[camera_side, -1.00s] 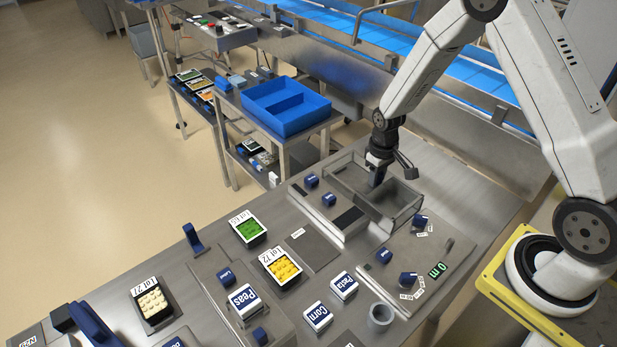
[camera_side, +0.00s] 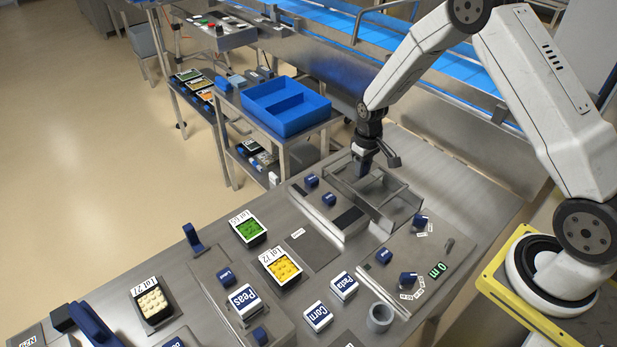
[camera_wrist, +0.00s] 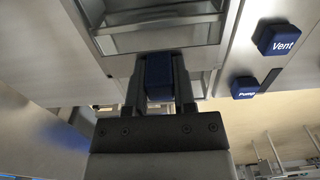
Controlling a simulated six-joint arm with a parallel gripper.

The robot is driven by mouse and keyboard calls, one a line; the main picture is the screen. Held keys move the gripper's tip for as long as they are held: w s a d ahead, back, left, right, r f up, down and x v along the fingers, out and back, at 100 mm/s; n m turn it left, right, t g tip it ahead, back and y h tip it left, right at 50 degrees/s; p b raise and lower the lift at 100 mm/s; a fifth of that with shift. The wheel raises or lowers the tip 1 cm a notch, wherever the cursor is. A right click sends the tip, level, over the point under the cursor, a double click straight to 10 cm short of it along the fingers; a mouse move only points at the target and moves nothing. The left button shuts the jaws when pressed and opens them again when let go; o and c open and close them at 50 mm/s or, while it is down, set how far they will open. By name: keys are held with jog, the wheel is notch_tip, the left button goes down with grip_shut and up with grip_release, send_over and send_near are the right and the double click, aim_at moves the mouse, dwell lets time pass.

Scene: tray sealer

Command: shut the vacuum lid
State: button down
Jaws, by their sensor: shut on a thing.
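The vacuum lid (camera_side: 372,207), a clear box with a grey frame, stands tilted over the chamber of the tray sealer on the steel bench. Its frame also shows at the top of the wrist view (camera_wrist: 160,20). My gripper (camera_side: 361,174) is at the lid's far side in the side view. In the wrist view my gripper (camera_wrist: 159,68) has its two fingers shut on a dark blue handle (camera_wrist: 158,75) at the lid's edge. The handle is hidden behind the fingers in the side view.
Blue Vent (camera_wrist: 279,38) and Pump (camera_wrist: 244,87) buttons sit beside the chamber. A control panel with a green display (camera_side: 438,269) lies to the right. Food trays (camera_side: 283,266) and labelled blocks (camera_side: 344,285) stand in front. A blue bin (camera_side: 287,106) stands behind.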

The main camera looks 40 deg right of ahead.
jog(key=shift+w, duration=3.75)
jog(key=shift+c, duration=2.4)
grip_release()
jog(key=shift+r, duration=0.1)
notch_tip(320, 180, up, 7)
jog(key=shift+s, duration=0.1)
